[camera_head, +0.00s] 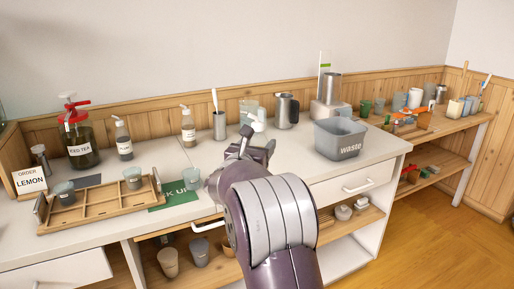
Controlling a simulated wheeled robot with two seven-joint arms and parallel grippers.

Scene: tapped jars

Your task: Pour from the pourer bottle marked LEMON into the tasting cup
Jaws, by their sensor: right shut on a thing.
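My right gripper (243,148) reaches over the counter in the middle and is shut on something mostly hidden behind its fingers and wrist. I cannot tell what it holds. A small cup (191,178) stands by the green pick-up mat (174,198), left of the gripper. Two more cups, a left one (64,193) and a right one (132,178), stand in the wooden tray. Two pourer bottles, a grey one (124,140) and a cream one (188,126), stand behind; their labels are too small to read. An order card (30,181) reads LEMON. My left gripper is not in view.
A red-topped ICED TEA dispenser (82,140) stands back left. The wooden tray (88,211) is at the front left. A grey waste bin (340,138), a steel jug (286,112) and a steel holder (219,125) stand to the right and back. Shelves below hold several cups.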

